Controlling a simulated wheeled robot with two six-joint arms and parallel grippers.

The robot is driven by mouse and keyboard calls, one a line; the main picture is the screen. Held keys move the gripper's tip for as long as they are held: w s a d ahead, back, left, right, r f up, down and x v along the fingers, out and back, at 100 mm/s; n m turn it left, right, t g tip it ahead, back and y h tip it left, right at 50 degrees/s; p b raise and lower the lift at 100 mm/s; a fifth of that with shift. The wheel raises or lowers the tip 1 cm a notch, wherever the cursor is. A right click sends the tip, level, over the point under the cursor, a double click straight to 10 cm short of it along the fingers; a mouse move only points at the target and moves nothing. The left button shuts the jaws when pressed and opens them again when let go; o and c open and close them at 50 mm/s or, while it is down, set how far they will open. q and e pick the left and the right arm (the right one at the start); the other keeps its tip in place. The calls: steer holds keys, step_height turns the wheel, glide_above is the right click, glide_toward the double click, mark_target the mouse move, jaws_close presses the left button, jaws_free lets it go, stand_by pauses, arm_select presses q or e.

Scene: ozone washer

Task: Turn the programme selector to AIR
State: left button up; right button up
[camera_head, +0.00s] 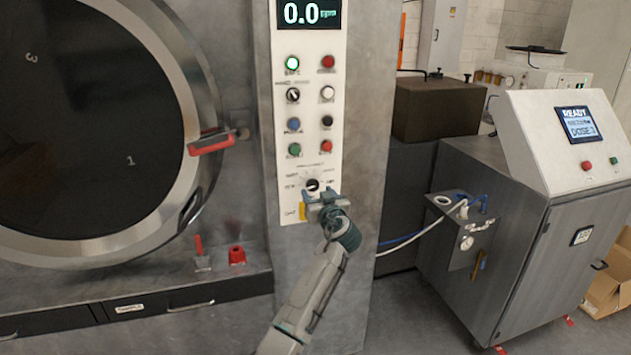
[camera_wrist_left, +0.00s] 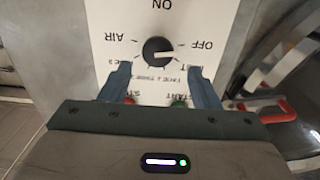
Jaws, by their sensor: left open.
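The programme selector (camera_head: 313,185) is a dark round knob low on the white control panel. In the left wrist view the selector (camera_wrist_left: 157,50) has a white pointer mark directed to the picture's right, towards a label partly covered by a finger. The AIR label (camera_wrist_left: 127,39) is on the opposite, left side of the knob there, with OFF at upper right. My left gripper (camera_head: 325,197) is just in front of the panel at the knob. In the wrist view its open fingers (camera_wrist_left: 160,70) stand either side of the knob's lower part; contact cannot be told. My right gripper is not in view.
Several buttons (camera_head: 327,120) and a green-lit lamp (camera_head: 292,63) sit above the selector, under a display reading 0.0 (camera_head: 308,12). A washer door with a red handle (camera_head: 211,143) is at left. A grey cabinet with a screen (camera_head: 582,124) stands right.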

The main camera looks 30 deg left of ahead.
mark_target(313, 185)
arm_select(q)
steer(key=p+x, duration=0.1)
steer(key=x, duration=0.3)
steer(key=shift+w+d, duration=0.2)
steer(key=shift+w+a+p, duration=0.15)
steer(key=shift+a+p, duration=0.1)
steer(key=shift+p, duration=0.05)
steer(key=shift+w+a, duration=0.15)
steer(key=shift+a, duration=0.1)
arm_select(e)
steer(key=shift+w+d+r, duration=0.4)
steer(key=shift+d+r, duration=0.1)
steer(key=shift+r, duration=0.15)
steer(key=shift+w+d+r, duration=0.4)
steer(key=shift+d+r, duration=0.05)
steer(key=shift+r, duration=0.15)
arm_select(q)
steer(key=shift+c, duration=0.5)
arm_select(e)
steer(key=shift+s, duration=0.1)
